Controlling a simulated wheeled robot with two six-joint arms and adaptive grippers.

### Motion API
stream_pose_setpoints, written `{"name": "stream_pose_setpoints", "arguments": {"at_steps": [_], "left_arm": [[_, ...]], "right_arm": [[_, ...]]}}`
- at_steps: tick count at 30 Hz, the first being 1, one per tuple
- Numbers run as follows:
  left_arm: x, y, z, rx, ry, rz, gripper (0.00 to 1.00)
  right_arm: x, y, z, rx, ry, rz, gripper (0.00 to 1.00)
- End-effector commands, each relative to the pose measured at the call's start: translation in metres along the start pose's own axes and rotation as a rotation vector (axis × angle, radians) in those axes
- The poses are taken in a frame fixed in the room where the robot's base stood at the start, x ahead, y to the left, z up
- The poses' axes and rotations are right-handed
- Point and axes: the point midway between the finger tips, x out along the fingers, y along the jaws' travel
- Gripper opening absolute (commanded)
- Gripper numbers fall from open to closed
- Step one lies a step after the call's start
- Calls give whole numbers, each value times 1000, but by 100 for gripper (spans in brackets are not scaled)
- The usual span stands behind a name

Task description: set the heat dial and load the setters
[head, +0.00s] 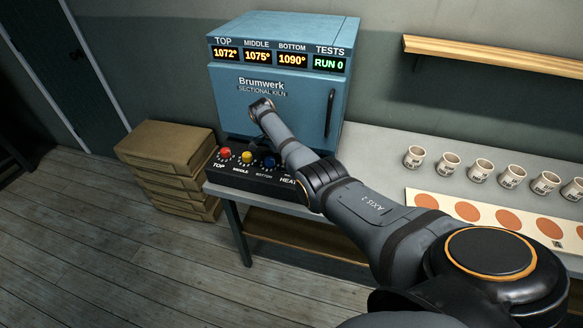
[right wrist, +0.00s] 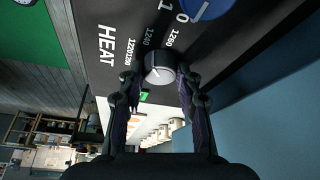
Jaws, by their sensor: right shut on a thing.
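The heat dial (right wrist: 158,68) is a round dark knob with a pale grey face on the black control panel (head: 262,183), beside the word HEAT and numbers including 1240 and 1260. My right gripper (right wrist: 157,76) is shut on this dial, one finger on each side. Its fingers are hidden behind my arm in the head view. The blue kiln (head: 285,105) stands behind with its door closed, reading 1072°, 1075°, 1090° and RUN 0. Several white cups (head: 482,171) with printed labels stand in a row. In front lies a cream strip (head: 415,199) with orange discs (head: 508,219). My left gripper is out of view.
The panel also carries a red knob (head: 226,153), a yellow knob (head: 247,157) and a blue knob (head: 269,160). Brown boxes (head: 166,150) are stacked left of the grey bench (head: 380,150). A wooden shelf (head: 490,55) is on the wall. Bench between kiln and cups is clear.

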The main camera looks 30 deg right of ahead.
Motion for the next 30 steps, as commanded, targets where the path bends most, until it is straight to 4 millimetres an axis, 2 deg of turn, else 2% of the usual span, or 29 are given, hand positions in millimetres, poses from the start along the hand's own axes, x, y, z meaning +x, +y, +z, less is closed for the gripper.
{"name": "stream_pose_setpoints", "arguments": {"at_steps": [6,20,21,25,30], "left_arm": [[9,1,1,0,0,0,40],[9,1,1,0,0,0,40],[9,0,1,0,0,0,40],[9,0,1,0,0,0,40],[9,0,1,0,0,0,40]], "right_arm": [[0,-1,0,42,-1,16,3],[-1,-1,0,50,-1,20,3],[0,-1,0,50,-1,20,40],[0,0,0,49,-1,20,57],[0,0,0,49,-1,21,57]]}}
